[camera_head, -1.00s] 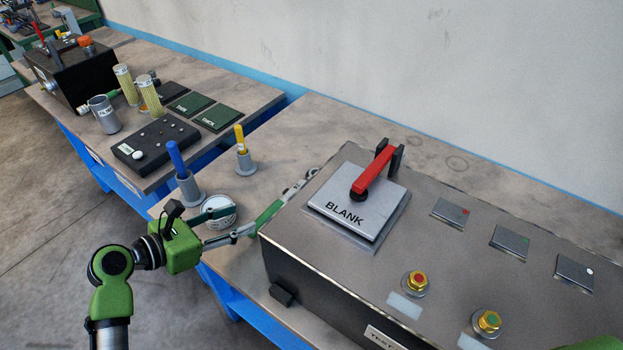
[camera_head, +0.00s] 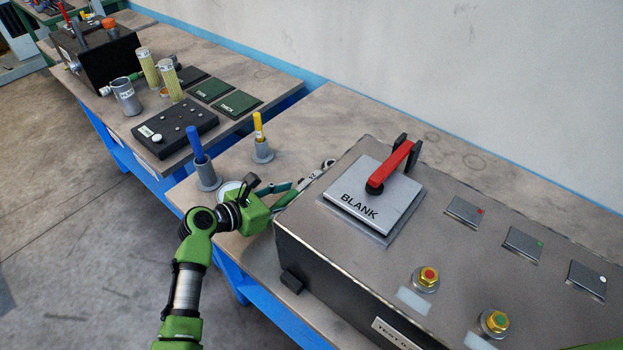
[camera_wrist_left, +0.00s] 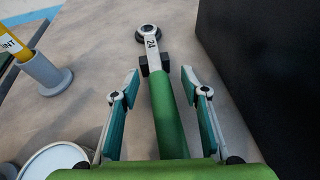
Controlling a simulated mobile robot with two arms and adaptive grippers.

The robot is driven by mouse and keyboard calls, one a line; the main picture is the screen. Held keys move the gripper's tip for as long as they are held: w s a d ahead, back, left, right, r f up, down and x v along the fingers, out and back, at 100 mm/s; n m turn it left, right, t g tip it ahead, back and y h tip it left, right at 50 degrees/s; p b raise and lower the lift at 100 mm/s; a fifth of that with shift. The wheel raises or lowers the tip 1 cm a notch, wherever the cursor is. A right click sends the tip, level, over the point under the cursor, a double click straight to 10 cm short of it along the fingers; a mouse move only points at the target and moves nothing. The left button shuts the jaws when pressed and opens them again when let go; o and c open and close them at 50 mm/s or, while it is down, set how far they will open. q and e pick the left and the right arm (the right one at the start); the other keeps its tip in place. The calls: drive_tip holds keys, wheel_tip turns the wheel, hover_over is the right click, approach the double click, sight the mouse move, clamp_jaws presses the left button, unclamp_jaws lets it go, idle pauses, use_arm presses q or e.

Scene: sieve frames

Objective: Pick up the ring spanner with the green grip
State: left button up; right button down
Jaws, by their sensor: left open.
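The ring spanner (camera_wrist_left: 149,40) lies on the bench, with a pale steel ring end marked 24 and a green grip (camera_wrist_left: 168,115). In the head view its ring end (camera_head: 328,164) shows beside the test box, and most of the rest is hidden. My left gripper (camera_wrist_left: 160,75) is open, with one finger on each side of the green grip. The fingers look apart from the grip; the height gap is hard to judge. In the head view the left gripper (camera_head: 288,190) is over the bench by the box's left side. My right gripper is out of view.
The dark test box (camera_head: 340,270), with a BLANK plate (camera_head: 372,198) and red lever, stands close right of the spanner. A blue-handled tool in a grey holder (camera_head: 208,180), a yellow one (camera_head: 263,152) and a white round tin (camera_wrist_left: 58,160) stand to the left.

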use_arm(q)
drive_tip(key=shift+w+d+f, duration=0.25)
drive_tip(key=shift+w+d, duration=0.05)
drive_tip(key=shift+d, duration=0.05)
clamp_jaws()
drive_tip(key=shift+r, duration=0.1)
